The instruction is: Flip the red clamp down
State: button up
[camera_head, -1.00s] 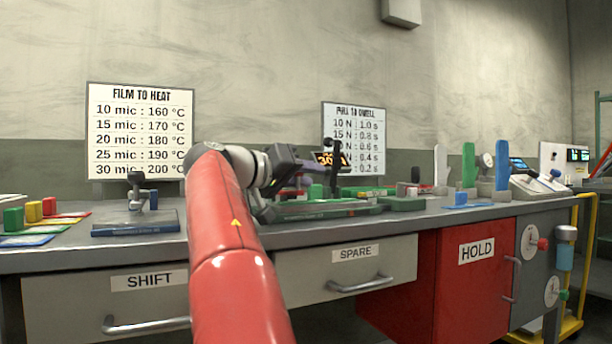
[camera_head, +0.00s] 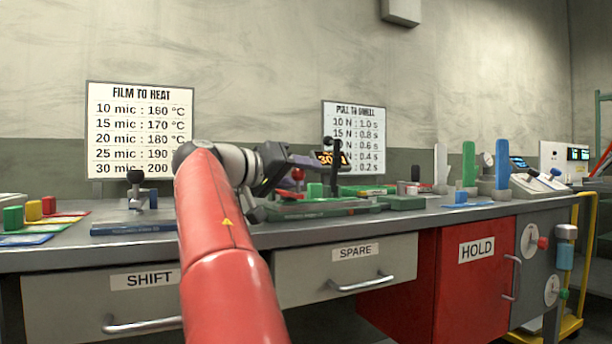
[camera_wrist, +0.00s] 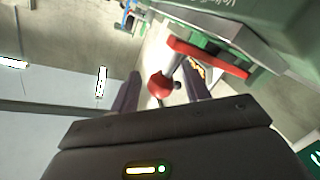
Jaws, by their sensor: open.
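The red clamp shows in the wrist view as a red bar (camera_wrist: 208,57) with a grey lever ending in a round red knob (camera_wrist: 160,86). The knob also shows in the head view (camera_head: 298,174), above the green fixture (camera_head: 315,208). My gripper (camera_wrist: 161,80) is open, with one finger on each side of the knob and lever in the wrist view. I cannot tell whether a finger touches the knob. In the head view my gripper (camera_head: 310,162) is above the fixture, and my arm hides part of the bench to its left.
A blue-based device (camera_head: 135,226) stands on the bench at left, beside coloured blocks (camera_head: 33,212). A black-handled post (camera_head: 329,165) and an orange display (camera_head: 331,158) stand close to my gripper. Blue and green upright pieces (camera_head: 468,165) stand at right.

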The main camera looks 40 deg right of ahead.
jog(key=a, duration=0.6)
jog(key=shift+s+r, duration=0.1)
jog(key=shift+r, duration=0.15)
